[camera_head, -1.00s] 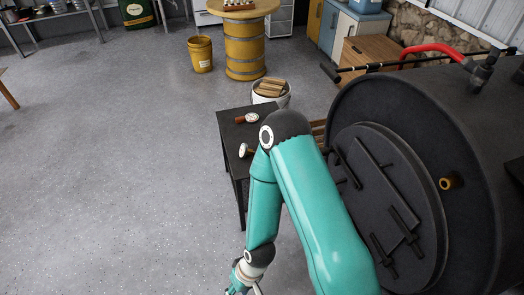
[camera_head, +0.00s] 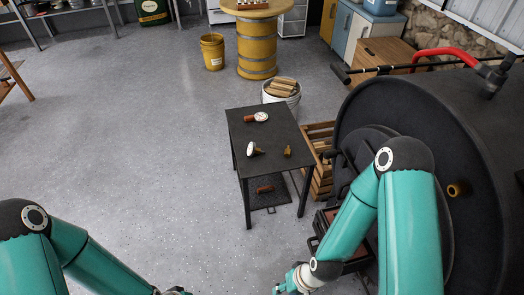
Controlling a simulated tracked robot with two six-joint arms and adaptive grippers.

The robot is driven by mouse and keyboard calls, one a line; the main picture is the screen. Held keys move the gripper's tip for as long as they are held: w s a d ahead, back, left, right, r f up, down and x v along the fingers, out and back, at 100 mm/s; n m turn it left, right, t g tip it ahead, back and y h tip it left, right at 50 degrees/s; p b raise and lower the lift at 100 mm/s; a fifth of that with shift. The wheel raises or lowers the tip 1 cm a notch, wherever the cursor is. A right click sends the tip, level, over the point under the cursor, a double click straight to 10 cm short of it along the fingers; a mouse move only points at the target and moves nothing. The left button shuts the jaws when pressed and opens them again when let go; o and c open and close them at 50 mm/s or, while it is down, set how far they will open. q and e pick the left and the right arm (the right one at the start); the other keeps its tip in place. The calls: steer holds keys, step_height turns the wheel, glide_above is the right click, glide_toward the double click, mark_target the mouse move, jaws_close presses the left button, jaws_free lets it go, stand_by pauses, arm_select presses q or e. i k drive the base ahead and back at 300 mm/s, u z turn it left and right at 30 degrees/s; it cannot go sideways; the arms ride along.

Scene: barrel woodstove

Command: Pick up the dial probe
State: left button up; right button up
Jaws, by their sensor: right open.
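Two dial-faced items lie on the small dark side table (camera_head: 275,133). One dial (camera_head: 252,149) has a white round face and a short brass-coloured stem pointing right. The other dial (camera_head: 261,117) lies farther back beside a reddish-brown cylinder (camera_head: 248,118). I cannot tell for sure which is the dial probe. My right gripper (camera_head: 284,290) is at the bottom edge, in front of and well apart from the table. It is open and mostly cut off. My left gripper (camera_head: 174,292) barely shows at the bottom edge, and its jaws are hidden.
A small brass piece (camera_head: 287,151) stands at the table's right side. A brown cylinder (camera_head: 265,189) lies on its lower shelf. The black barrel stove (camera_head: 450,110), a wooden crate (camera_head: 319,135) and a bucket of firewood (camera_head: 282,92) crowd the right and back. The floor left is clear.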

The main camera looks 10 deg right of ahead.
mark_target(251, 150)
steer(key=i, duration=1)
